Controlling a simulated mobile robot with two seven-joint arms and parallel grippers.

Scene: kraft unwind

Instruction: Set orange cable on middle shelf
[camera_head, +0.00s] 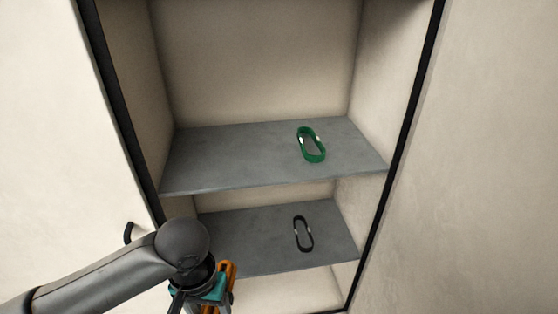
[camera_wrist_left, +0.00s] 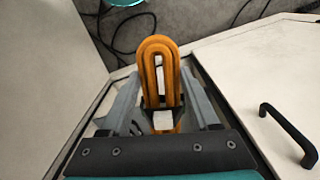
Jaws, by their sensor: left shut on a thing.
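The orange cable (camera_wrist_left: 158,62) is a coiled loop held between the fingers of my left gripper (camera_wrist_left: 165,115), which is shut on it. In the head view the cable (camera_head: 228,272) shows partly beside my left gripper (camera_head: 205,295), low and in front of the cabinet's left side. Two grey shelves show: an upper one (camera_head: 225,160) and a lower one (camera_head: 240,230). A green coiled cable (camera_head: 313,151) lies on the upper shelf, and a black coiled cable (camera_head: 303,246) lies on the lower one. My right gripper is in neither view.
A cabinet door with a dark handle (camera_head: 130,233) is at the left; a handle (camera_wrist_left: 289,133) also shows in the wrist view. The left parts of both shelves are bare. Dark cords (camera_wrist_left: 105,45) lie on the floor.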

